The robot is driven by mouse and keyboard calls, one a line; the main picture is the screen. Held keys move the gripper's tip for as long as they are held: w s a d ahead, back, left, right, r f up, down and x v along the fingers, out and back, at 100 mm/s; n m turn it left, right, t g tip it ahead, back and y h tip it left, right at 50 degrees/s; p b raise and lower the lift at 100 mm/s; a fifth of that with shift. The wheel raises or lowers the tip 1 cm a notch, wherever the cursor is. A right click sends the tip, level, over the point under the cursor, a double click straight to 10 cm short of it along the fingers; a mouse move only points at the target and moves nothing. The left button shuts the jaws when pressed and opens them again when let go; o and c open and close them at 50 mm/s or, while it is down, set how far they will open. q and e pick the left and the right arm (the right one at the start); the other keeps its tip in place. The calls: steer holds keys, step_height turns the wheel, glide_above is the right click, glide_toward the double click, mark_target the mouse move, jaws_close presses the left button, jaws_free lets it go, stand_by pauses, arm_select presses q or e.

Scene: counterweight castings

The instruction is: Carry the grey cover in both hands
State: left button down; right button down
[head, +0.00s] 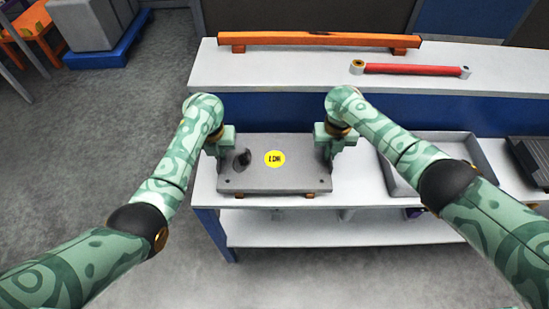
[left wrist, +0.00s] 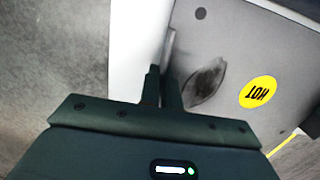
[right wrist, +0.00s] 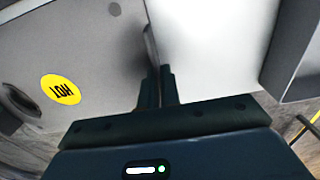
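The grey cover (head: 290,177) is a flat plate with a round yellow HOT sticker (head: 275,158) and a dark rounded knob or fitting (head: 242,158) near its left end. It lies level over the white bench, with small brown blocks (head: 309,195) showing under its front edge. My left gripper (head: 222,152) is at the cover's left end; in the left wrist view its fingers (left wrist: 162,75) are close together on the edge strip. My right gripper (head: 328,152) is at the right end; in the right wrist view its fingers (right wrist: 159,75) close on the strip there. The fingertips are partly hidden.
A grey open tray (head: 400,187) stands right of the cover, with a dark ribbed object (head: 535,155) beyond. A raised shelf behind holds an orange bar (head: 320,39) and a red roller (head: 412,69). Open floor (head: 90,150) lies left of the bench.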

arm_select(q)
steer(key=shift+r, duration=0.15)
arm_select(e)
steer(key=shift+r, duration=0.15)
stand_by(0.5)
